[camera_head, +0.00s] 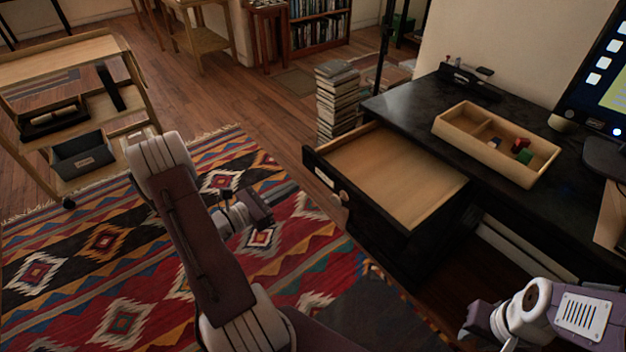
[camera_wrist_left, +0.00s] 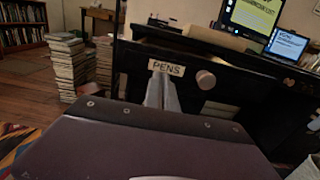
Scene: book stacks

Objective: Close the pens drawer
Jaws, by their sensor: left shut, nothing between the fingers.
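The pens drawer (camera_head: 395,180) stands pulled out from the black desk (camera_head: 408,97) in the head view, its pale wooden inside empty. Its dark front carries a label and a round knob (camera_head: 343,197). In the left wrist view the label (camera_wrist_left: 166,68) reads PENS, with the knob (camera_wrist_left: 206,80) to its right. My left gripper (camera_head: 291,188) is shut and empty, pointing at the drawer front from the left. In the left wrist view its fingers (camera_wrist_left: 163,92) overlap the front just below the label; I cannot tell whether they touch it.
A wooden tray (camera_head: 450,124) with small blocks and a monitor (camera_head: 597,80) are on the desk. A stack of books (camera_head: 338,100) stands on the floor behind the drawer. A wooden cart (camera_head: 65,66) stands at the left.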

